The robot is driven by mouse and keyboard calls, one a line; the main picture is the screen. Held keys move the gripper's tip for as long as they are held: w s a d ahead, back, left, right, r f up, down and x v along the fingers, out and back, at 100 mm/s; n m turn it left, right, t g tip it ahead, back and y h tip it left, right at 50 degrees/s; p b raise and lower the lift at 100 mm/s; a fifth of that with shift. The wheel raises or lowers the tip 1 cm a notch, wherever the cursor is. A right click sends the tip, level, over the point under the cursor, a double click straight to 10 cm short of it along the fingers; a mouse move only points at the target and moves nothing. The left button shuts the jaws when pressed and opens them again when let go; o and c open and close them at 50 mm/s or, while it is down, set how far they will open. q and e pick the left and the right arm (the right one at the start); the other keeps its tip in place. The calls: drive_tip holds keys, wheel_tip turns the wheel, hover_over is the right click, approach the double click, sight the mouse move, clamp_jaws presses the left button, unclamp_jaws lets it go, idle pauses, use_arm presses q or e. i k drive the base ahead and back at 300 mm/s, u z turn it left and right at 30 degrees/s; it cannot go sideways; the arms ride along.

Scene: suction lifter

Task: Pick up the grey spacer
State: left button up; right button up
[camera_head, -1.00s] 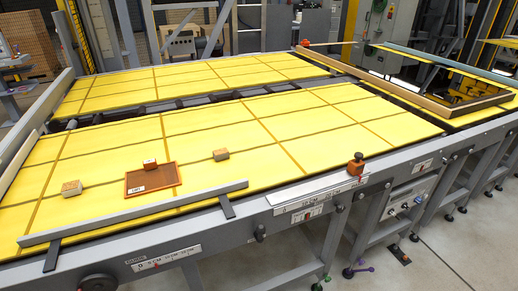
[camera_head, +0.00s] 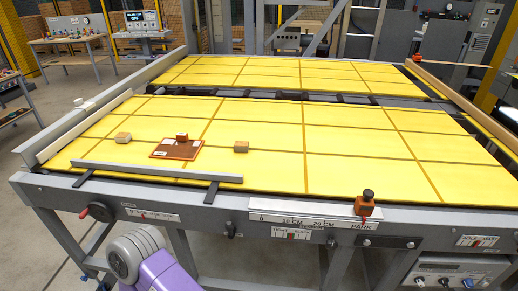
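No plainly grey spacer can be told apart in the head view. I cannot tell whether either is the spacer. The plate (camera_head: 170,151) carries a small red-orange block (camera_head: 182,137). A purple and grey arm link of mine shows at the bottom left. Neither gripper is in view.
A grey bar (camera_head: 155,171) runs along the near left edge of the yellow table (camera_head: 350,145). An orange block with a dark knob (camera_head: 366,203) stands on the front scale rail (camera_head: 305,216). The table's middle and right are clear.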

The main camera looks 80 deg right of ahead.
sight(240, 147)
drive_tip(key=z, duration=1.6)
